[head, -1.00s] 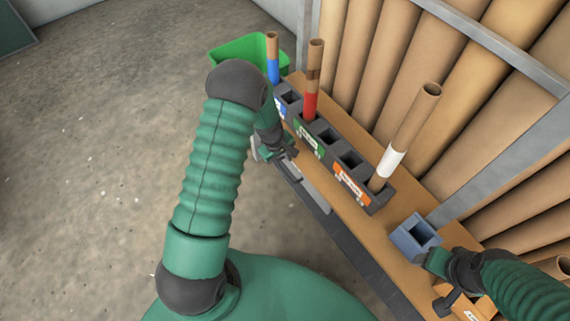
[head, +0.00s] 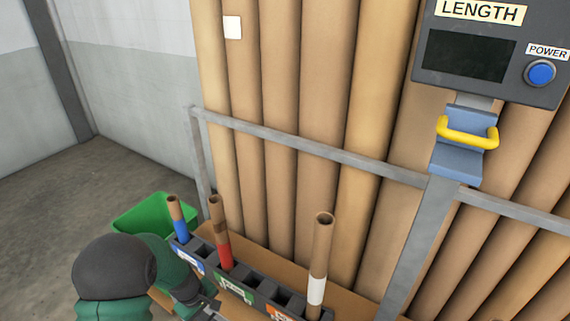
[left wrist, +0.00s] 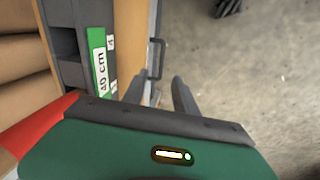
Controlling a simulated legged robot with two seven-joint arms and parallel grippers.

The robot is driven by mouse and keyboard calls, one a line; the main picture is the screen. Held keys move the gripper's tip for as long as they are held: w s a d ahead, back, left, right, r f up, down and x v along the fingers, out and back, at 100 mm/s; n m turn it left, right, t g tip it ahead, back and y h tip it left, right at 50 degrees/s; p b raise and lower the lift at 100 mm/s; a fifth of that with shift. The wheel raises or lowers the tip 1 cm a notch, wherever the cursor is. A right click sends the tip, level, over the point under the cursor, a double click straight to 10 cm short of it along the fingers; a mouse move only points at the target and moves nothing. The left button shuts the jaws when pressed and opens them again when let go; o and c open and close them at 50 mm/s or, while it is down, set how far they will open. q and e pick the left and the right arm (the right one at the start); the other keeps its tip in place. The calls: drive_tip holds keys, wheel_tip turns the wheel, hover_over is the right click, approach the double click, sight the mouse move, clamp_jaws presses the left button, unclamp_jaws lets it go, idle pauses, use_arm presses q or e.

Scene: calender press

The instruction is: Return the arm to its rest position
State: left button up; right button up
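My left arm (head: 115,268) comes in at the lower left of the head view, bent, with its dark joint in front. My left gripper (head: 208,308) is at the bottom edge there, beside the slotted rack and partly cut off. In the left wrist view my left gripper (left wrist: 158,82) has its two fingers apart with nothing held between them. A dark handle (left wrist: 157,58) lies beyond the fingertips, near the bench edge; I cannot tell whether it touches them. My right arm and gripper are not in view.
The dark rack (head: 262,291) holds tubes with blue (head: 179,220), red (head: 221,235) and white (head: 320,255) bands. A green bin (head: 155,215) stands behind my arm. A grey rail (head: 300,143) and tall cardboard tubes stand behind. A length panel (head: 492,50) hangs upper right. Floor at left is clear.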

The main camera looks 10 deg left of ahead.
use_arm(q)
drive_tip(key=s+d+r+m+p, duration=0.2)
drive_tip(key=s+d+r+m, duration=0.95)
drive_tip(key=s+r, duration=0.25)
wheel_tip(320, 180, up, 20)
drive_tip(key=a+p, duration=0.1)
drive_tip(key=p, duration=1.9)
drive_tip(key=shift+w+t+y, duration=0.3)
drive_tip(key=shift+t+y, duration=0.1)
drive_tip(key=shift+a+r+m, duration=0.1)
drive_tip(key=shift+m, duration=0.15)
